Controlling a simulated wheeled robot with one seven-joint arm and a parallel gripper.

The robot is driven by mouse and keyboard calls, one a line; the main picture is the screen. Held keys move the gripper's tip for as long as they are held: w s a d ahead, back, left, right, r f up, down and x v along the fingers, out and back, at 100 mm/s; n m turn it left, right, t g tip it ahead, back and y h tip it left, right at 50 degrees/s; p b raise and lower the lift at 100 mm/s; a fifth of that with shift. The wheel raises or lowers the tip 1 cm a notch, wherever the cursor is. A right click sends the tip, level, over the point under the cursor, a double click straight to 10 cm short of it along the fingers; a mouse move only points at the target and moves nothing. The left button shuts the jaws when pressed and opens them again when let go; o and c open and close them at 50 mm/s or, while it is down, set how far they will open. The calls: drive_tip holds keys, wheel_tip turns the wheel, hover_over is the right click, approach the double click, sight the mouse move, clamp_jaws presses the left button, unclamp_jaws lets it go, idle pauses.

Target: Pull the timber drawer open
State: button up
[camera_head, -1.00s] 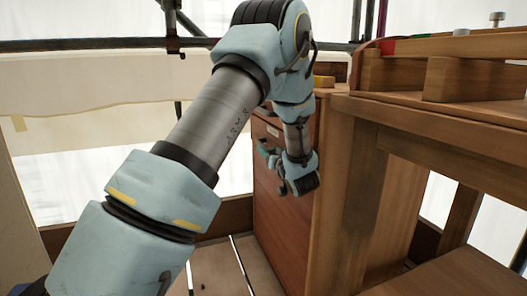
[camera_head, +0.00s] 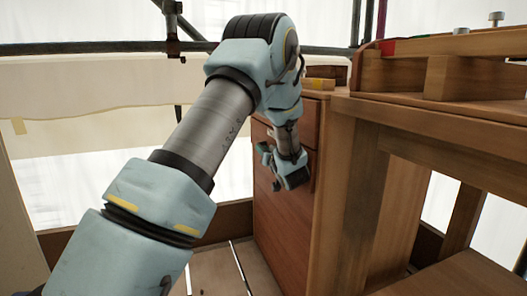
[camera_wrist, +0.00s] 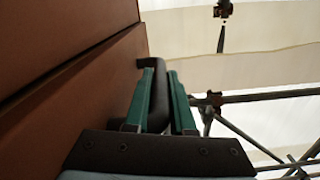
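The timber drawer's reddish-brown front (camera_head: 308,132) is at the top of the wooden cabinet in the head view, mostly behind my arm. In the wrist view, the brown panel (camera_wrist: 85,105) fills the left side. Its dark bar handle (camera_wrist: 158,88) curves toward the panel at its upper end. In the head view my gripper (camera_head: 265,158) is at the cabinet's front. The drawer's right edge seems to stand out slightly from the cabinet; the exact gap is hard to see.
A wooden workbench (camera_head: 450,115) with blocks on top adjoins the cabinet (camera_head: 285,225) on the right. Scaffold tubes (camera_head: 80,44) and pale sheeting (camera_head: 90,90) are behind. Open floor lies in front of the cabinet.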

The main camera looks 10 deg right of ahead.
clamp_jaws()
idle(0.9)
